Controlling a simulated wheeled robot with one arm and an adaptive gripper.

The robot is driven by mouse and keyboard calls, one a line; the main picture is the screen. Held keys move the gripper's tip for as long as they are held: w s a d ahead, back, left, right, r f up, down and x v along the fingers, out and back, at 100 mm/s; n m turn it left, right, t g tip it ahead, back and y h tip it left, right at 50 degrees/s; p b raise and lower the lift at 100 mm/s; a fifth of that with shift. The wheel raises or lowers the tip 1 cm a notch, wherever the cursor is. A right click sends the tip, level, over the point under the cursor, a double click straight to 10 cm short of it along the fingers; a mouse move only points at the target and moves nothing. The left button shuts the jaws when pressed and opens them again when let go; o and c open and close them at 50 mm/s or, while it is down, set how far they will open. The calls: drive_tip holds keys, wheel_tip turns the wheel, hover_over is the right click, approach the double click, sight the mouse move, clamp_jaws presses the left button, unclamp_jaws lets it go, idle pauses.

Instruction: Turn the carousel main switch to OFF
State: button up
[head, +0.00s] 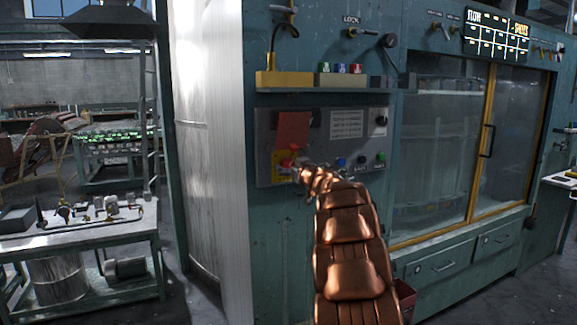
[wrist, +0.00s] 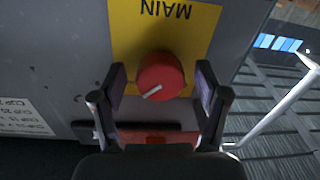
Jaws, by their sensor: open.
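The main switch is a round red knob (wrist: 161,76) on a yellow plate (wrist: 190,38) marked MAIN, which appears upside down in the wrist view. A pale pointer line on the knob runs to the lower left in that view; no OFF marking is readable. My gripper (wrist: 161,80) is open, with one finger on each side of the knob and visible gaps between. In the head view my gripper (head: 304,174) is at the lower left of the grey control panel (head: 264,125), partly covering the yellow plate (head: 279,160) and the knob.
A red tag (head: 294,130) hangs on the panel above the switch. Several small knobs and buttons, including a blue one (head: 341,162), sit to the right. A shelf (head: 320,90) juts out above. A glazed cabinet door (head: 440,150) stands right; a cluttered bench (head: 80,240) stands left.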

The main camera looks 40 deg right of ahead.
drive_tip(key=shift+w, duration=0.15)
drive_tip(key=c, duration=1.2)
